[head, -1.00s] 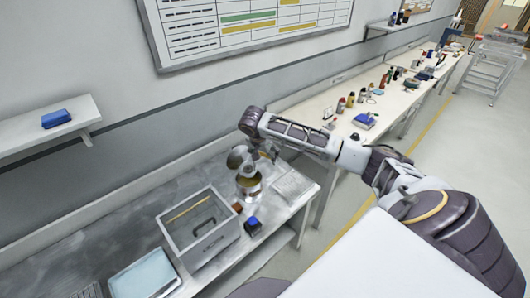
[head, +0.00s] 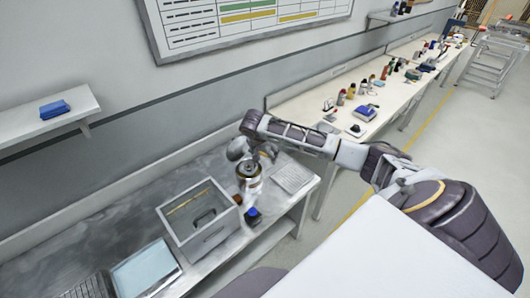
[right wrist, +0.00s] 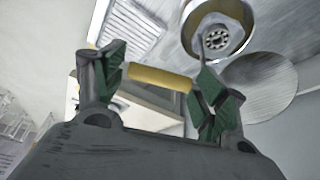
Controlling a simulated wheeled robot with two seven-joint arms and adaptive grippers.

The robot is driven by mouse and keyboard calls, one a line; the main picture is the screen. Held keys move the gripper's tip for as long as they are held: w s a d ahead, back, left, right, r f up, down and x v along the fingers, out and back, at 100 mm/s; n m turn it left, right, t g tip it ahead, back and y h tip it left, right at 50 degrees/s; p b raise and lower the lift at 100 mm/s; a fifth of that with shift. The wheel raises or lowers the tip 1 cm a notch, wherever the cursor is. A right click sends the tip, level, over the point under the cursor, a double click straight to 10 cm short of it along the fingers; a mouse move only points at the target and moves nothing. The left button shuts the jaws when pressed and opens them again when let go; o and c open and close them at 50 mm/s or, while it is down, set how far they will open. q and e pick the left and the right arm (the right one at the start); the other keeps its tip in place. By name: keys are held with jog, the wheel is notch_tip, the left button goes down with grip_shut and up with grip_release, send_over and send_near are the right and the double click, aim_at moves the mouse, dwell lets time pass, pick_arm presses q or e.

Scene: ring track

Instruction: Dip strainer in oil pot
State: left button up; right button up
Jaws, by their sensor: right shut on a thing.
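A small round metal pot with a brass-coloured rim (head: 249,172) stands on the grey workbench; it also shows from above in the right wrist view (right wrist: 217,36). A round part with holes (right wrist: 216,40), apparently the strainer's end, shows within the pot's rim. My right gripper (head: 268,153) is beside and above the pot. In the right wrist view its green-padded fingers (right wrist: 160,82) are closed on a yellow handle (right wrist: 160,78). A thin grey piece runs from near one finger toward the pot. Its depth in the pot is unclear. My left gripper is out of view.
A grey round disc (head: 238,148) stands behind the pot. A grey open-topped box (head: 176,226) and a small blue-topped container (head: 253,216) are in front. A ridged light plate (head: 293,177) lies right of the pot. The wall is close behind.

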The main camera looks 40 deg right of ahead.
notch_tip(320, 180, down, 10)
jog(key=b, duration=0.2)
jog(key=shift+r, duration=0.15)
dwell(1.4)
jog(key=shift+r, duration=0.1)
dwell(4.3)
